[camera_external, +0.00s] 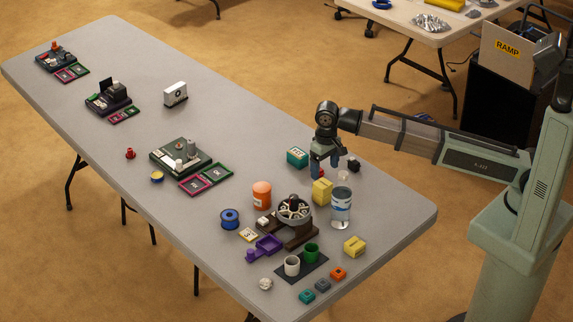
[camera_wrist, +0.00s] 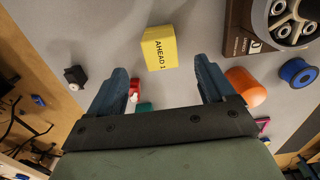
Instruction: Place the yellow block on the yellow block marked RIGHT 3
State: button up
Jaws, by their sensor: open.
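A yellow block (camera_external: 321,192) stands on the grey table just below my gripper (camera_external: 326,168). In the wrist view this yellow block (camera_wrist: 159,48) shows the print AHEAD 1 and lies just beyond the fingertips, not between them. My gripper (camera_wrist: 160,70) is open and empty, with its blue fingers spread. A second yellow block (camera_external: 355,246) lies nearer the table's front right edge. It has dark print that is too small to read, and it is outside the wrist view. I cannot read RIGHT 3 on any block.
A clear container with a blue band (camera_external: 341,208) stands close right of the nearer block. An orange jar (camera_external: 262,195) and a brown-based wheel device (camera_external: 293,212) stand left. A green box (camera_external: 297,157) is behind. Cups (camera_external: 292,265) sit in front.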

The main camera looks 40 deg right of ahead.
aim_at(324, 184)
jog(key=shift+r, duration=2.25)
